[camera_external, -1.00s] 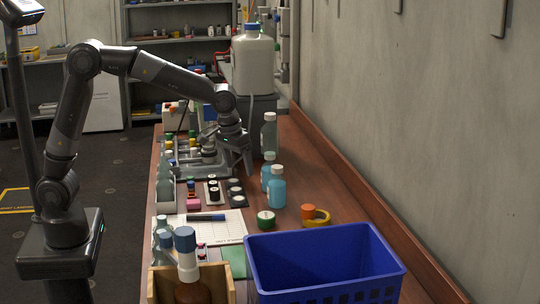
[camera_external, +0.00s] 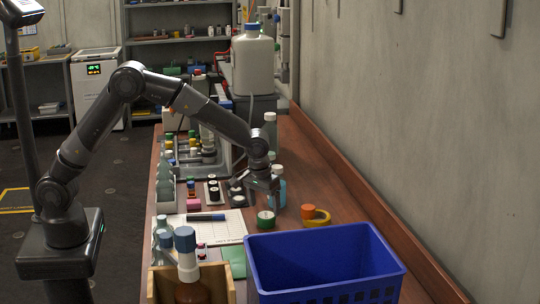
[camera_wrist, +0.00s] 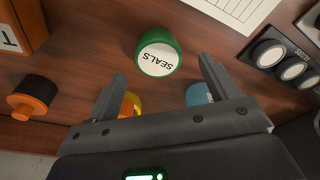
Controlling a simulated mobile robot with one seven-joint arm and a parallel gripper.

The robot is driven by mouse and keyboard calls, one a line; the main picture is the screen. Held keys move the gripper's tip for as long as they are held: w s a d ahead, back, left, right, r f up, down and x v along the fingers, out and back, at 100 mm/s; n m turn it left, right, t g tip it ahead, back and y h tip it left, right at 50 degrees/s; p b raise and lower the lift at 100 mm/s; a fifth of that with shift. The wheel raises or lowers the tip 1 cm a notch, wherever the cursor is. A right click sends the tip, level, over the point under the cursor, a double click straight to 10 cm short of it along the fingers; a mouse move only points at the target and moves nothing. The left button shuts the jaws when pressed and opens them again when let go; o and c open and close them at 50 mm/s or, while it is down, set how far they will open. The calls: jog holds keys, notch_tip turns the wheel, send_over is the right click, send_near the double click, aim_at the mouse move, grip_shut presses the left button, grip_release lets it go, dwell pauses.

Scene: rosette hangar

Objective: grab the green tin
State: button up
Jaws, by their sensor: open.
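My gripper (camera_external: 275,200) is above the bench, just behind and slightly right of the tin in the external view. In the wrist view my gripper (camera_wrist: 161,68) has its two fingers wide apart with nothing held between them.
A blue crate (camera_external: 325,262) stands at the front. An orange piece (camera_external: 307,211) and a yellow ring (camera_external: 320,219) lie right of the tin. A paper sheet (camera_external: 225,228) with a pen lies left of the tin.

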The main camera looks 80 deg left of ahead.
aim_at(266, 215)
jog(key=f, duration=0.5)
jog(key=shift+w+a, duration=0.15)
jog(key=shift+w, duration=0.2)
jog(key=shift+r, duration=0.1)
jog(key=c, duration=1.1)
